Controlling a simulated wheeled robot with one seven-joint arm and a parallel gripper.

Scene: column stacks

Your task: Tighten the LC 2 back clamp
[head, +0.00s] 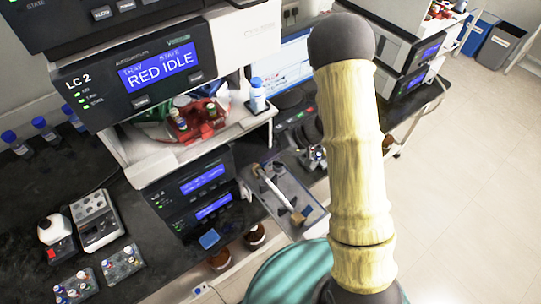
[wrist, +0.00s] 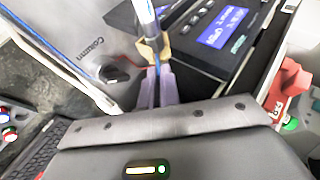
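The LC 2 stack (head: 133,72) stands at the left in the head view, its display reading "RED IDLE". Below it a grey tray (head: 262,205) is out, holding a slim white column (head: 275,187) with a tan clamp (head: 298,217) at its near end. Another tan piece (head: 255,168) shows at its far end. In the wrist view the purple fingers of my gripper (wrist: 154,83) point at a tan clamp (wrist: 153,48) around a white tube (wrist: 147,17). I cannot tell whether this is the back clamp, or whether the fingers touch it.
In the head view, vial racks (head: 122,262) stand at lower left.

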